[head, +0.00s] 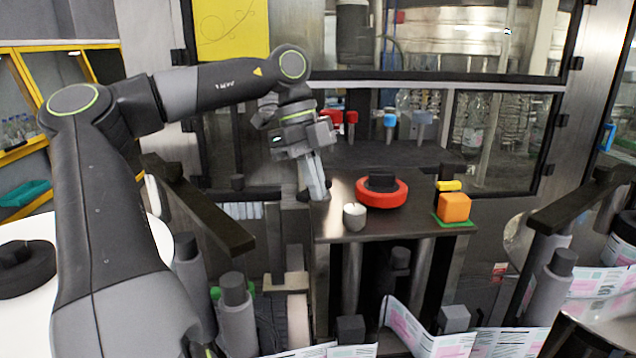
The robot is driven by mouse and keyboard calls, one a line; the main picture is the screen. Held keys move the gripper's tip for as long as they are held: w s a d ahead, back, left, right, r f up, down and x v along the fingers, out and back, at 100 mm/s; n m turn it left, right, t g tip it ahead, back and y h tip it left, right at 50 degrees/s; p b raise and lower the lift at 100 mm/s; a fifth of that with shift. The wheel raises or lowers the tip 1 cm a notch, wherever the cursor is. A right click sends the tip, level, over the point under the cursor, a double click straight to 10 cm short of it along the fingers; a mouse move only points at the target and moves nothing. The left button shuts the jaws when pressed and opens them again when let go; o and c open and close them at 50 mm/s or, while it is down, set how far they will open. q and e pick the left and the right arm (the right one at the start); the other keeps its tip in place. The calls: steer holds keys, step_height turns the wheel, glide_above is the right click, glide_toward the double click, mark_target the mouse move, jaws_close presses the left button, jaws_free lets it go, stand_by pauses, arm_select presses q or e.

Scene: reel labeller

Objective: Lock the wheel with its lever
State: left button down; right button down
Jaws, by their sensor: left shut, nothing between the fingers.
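A red wheel (396,197) with a black raised hub lies flat on the dark metal table. My left gripper (319,196) points down at the table's left edge, left of the wheel and apart from it. Its fingers are shut with nothing visible between them. A small yellow piece (449,185) sits behind an orange block (455,207) on a green base, right of the wheel. I cannot tell for sure which part is the wheel's lever. My right gripper is not in view.
A small grey cylinder with a pale top (354,217) stands near the table's front left, close to my left gripper. Glazed machine doors (506,138) stand behind the table. Dark bars (197,203) flank it. Printed label strips (440,343) run along the front.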

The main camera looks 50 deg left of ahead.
arm_select(q)
steer(key=shift+s+a+m+g, duration=0.15)
steer(key=shift+a+m+g, duration=0.15)
steer(key=shift+m, duration=0.4)
steer(key=shift+s+a+b, duration=0.2)
steer(key=shift+a+b, duration=0.1)
steer(key=shift+b, duration=0.05)
steer(key=shift+a, duration=0.25)
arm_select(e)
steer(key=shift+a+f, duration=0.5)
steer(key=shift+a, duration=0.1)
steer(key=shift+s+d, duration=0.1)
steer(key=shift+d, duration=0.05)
